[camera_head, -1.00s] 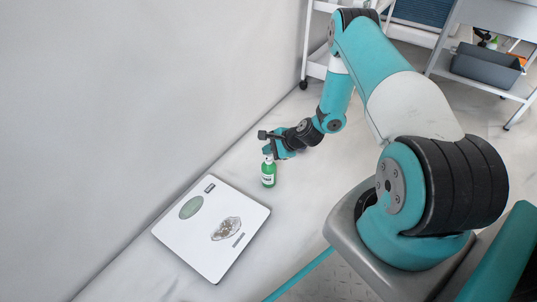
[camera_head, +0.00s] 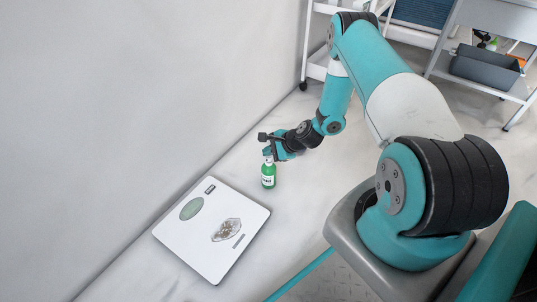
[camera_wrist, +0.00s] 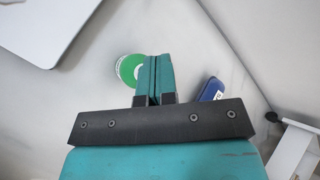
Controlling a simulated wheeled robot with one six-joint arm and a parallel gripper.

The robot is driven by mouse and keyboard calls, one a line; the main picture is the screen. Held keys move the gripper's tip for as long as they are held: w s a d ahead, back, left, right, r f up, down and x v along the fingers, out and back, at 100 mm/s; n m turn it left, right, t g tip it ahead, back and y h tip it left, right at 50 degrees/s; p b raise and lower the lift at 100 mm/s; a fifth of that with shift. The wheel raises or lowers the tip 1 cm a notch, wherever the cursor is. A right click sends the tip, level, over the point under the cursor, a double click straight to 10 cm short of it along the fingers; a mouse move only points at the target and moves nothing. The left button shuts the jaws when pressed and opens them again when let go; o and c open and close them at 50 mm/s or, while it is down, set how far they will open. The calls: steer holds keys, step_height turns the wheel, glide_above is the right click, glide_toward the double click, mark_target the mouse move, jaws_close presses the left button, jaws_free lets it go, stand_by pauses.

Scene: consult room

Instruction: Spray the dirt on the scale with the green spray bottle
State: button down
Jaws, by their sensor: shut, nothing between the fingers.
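The green spray bottle (camera_head: 268,180) with a white label is upright beyond the scale's upper right corner. Its top is partly hidden by my gripper (camera_head: 269,150) in the head view. In the wrist view, my gripper (camera_wrist: 155,62) has its two teal fingers shut together and empty. The bottle's green round body (camera_wrist: 128,70) shows just left of the fingers and is partly covered by them. The white scale (camera_head: 195,243) lies flat on the floor by the wall. A grey-brown patch of dirt (camera_head: 227,230) is on its right half. The scale's edge also shows at upper left in the wrist view (camera_wrist: 45,25).
A grey wall (camera_head: 150,90) runs along the left of the scale. A white trolley (camera_head: 316,70) stands behind my arm, and another with a grey bin (camera_head: 485,70) is at upper right. A blue item (camera_wrist: 212,88) lies right of the fingers in the wrist view.

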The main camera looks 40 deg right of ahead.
step_height(320, 180, up, 6)
steer(key=p, duration=0.5)
steer(key=shift+r+p, duration=0.1)
steer(key=shift+p, duration=0.2)
stand_by(0.7)
steer(key=s+a+r+n+g+y+p, duration=0.1)
steer(key=a+r+n+g+p, duration=0.1)
steer(key=a+r+n, duration=0.9)
steer(key=s+a+r+n+g+y+p, duration=0.15)
steer(key=a+r, duration=0.35)
steer(key=r, duration=1.2)
steer(key=s+a+r+n+g+h+p, duration=0.15)
steer(key=s+a+r+n, duration=0.25)
steer(key=s+r+n, duration=0.6)
steer(key=s+a+r+n+g+h+p, duration=0.1)
steer(key=s+a+r+n+g, duration=0.3)
steer(key=s+r, duration=0.7)
steer(key=s+r+p, duration=0.2)
steer(key=r+p, duration=1.5)
steer(key=p, duration=0.2)
steer(key=s+r+n+t+p, duration=0.1)
steer(key=s+r+p, duration=0.1)
steer(key=r+p, duration=1.6)
steer(key=shift+h+p, duration=0.3)
steer(key=shift+p, duration=0.3)
